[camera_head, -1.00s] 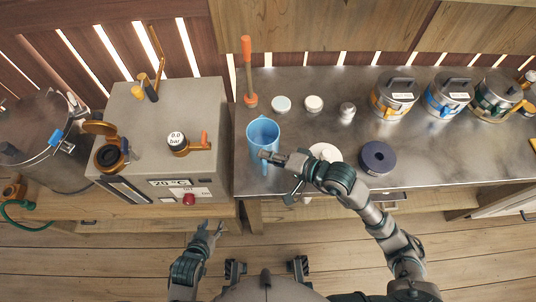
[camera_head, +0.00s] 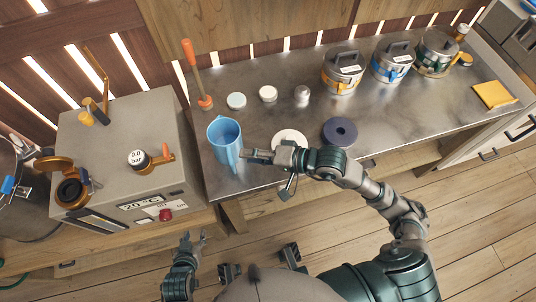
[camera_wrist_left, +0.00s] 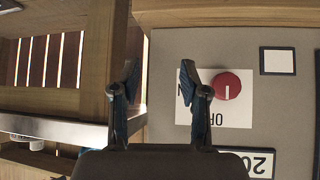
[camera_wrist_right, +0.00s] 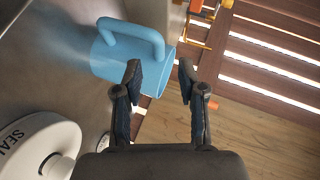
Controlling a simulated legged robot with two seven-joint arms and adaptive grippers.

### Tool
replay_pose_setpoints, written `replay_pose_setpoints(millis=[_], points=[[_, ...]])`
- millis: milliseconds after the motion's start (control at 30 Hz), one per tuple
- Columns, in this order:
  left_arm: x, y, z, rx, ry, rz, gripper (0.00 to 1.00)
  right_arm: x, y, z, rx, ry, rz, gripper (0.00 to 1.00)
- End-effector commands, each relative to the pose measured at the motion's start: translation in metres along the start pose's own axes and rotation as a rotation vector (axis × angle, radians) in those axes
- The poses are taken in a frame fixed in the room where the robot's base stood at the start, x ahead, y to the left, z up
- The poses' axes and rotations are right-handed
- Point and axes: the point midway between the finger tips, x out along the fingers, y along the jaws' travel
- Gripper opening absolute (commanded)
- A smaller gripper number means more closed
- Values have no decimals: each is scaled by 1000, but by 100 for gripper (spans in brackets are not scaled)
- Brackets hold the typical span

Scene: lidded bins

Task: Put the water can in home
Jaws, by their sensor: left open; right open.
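The water can appears to be the blue jug (camera_head: 222,134), standing upright on the left end of the metal bench, its handle toward me. My right gripper (camera_head: 246,156) is open and empty beside the handle, its fingers pointing left. The jug (camera_wrist_right: 112,62) also shows in the right wrist view, just beyond the open fingers (camera_wrist_right: 160,75); I cannot tell whether they touch it. My left gripper (camera_head: 193,240) is open and empty, low in front of the grey machine. No place marked home is readable.
The grey machine (camera_head: 120,145) with a red knob (camera_head: 166,214) borders the bench on the left. A white disc (camera_head: 283,137), a dark ring (camera_head: 340,131) and an orange-handled tool (camera_head: 195,75) are near the jug. Lidded pots (camera_head: 342,68) stand at the back right.

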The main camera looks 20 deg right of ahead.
Motion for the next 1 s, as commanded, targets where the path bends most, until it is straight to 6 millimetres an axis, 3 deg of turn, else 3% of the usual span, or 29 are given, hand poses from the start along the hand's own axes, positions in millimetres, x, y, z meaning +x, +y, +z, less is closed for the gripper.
replay_pose_setpoints(millis=[167, 300, 1000], points=[[0, 1, -7, 0, 37, 3, 45, -38, 2, 0, 0, 0, 7, 40], [-7, 0, 8, 2, -46, 0, 45, -55, 0, 0, 0, 0, 2, 40], [-6, -1, 14, 0, -79, -3, 45, -61, 0, 0, 1, -1, 0, 40]])
